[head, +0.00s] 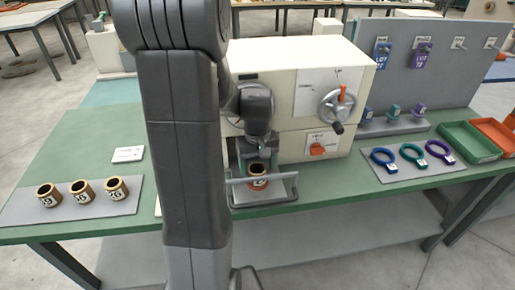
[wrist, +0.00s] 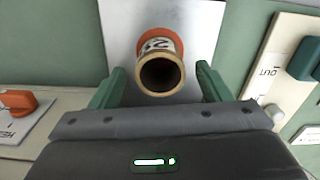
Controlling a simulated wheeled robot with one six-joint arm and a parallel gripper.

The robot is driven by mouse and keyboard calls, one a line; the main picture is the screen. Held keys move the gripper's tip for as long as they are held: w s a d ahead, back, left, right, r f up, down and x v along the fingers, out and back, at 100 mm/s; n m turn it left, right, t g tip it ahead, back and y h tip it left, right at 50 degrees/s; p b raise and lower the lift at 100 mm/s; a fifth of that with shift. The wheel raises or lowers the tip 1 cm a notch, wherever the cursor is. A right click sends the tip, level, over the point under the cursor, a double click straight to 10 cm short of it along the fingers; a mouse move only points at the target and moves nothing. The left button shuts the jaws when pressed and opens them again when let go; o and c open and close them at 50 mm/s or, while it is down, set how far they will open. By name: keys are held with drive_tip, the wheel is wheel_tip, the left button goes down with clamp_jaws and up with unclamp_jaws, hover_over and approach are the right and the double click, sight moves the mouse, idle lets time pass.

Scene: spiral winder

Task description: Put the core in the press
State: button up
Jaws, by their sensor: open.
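A brown core (head: 258,183) with a pale rim and a white number label stands upright on the grey sliding tray (head: 280,195) in front of the cream press (head: 290,80). My gripper (head: 258,163) is just above and around the core, pointing down. In the wrist view the core (wrist: 158,72) shows its open top between the two green fingers (wrist: 161,88). The fingers are spread, with a gap on both sides of the core. The press has a handwheel (head: 338,106) and an orange knob (head: 317,149). The inside of the press is hidden.
Three more cores (head: 81,191) stand on a grey mat at the left. Blue, green and purple rings (head: 412,154) lie at the right, near green (head: 468,142) and orange trays. A handle bar (head: 262,180) crosses the sliding tray's front. A pegboard (head: 440,60) stands behind.

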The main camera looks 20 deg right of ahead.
wheel_tip(320, 180, up, 8)
idle(1.4)
